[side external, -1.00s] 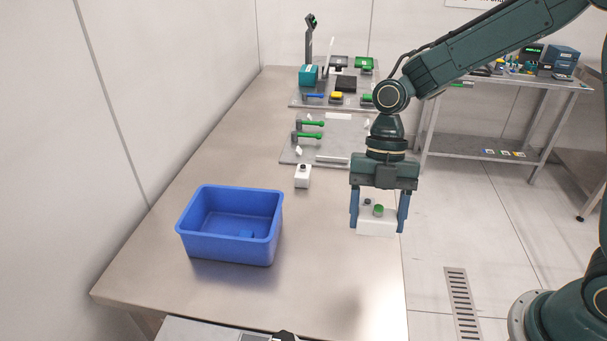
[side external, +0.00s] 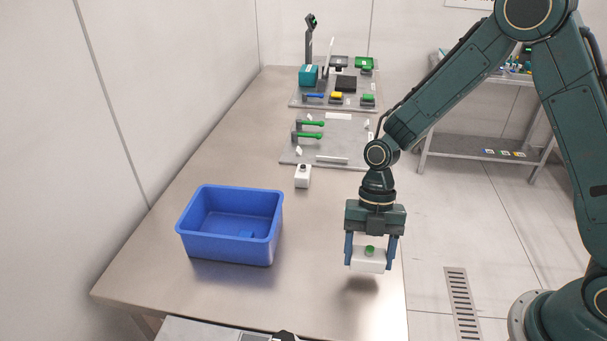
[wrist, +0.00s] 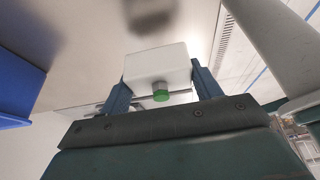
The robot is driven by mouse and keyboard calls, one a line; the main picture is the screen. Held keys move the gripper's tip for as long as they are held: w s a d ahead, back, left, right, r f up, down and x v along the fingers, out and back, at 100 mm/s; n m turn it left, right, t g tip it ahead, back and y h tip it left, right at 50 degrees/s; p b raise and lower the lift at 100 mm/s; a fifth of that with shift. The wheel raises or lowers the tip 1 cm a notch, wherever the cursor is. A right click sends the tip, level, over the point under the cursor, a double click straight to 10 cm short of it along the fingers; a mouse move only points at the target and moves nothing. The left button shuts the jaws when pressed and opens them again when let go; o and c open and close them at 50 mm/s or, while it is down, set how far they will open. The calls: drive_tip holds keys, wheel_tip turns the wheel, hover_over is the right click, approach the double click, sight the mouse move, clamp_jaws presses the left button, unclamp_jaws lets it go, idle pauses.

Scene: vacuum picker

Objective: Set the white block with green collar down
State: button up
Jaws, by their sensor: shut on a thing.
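The white block with green collar (side external: 368,262) is held between the two blue fingers of my gripper (side external: 371,256), near the right edge of the steel table (side external: 300,290). A shadow on the tabletop lies below it, so the block looks to be a little above the surface. In the wrist view the white block (wrist: 160,65) sits between the fingers of my gripper (wrist: 155,85), with the green collar (wrist: 160,94) facing the camera. The block's underside is hidden.
A blue bin (side external: 230,225) stands to the left with a small blue piece inside. A smaller white block with a dark top (side external: 303,177) stands further back. Grey boards with green-handled parts (side external: 330,138) lie behind it. The tabletop between bin and gripper is clear.

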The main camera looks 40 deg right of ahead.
sight(367, 264)
drive_tip(key=shift+f, duration=1.7)
drive_tip(key=o, duration=1)
drive_tip(key=shift+f, duration=0.1)
drive_tip(key=v, duration=1.2)
drive_tip(key=shift+r, duration=0.25)
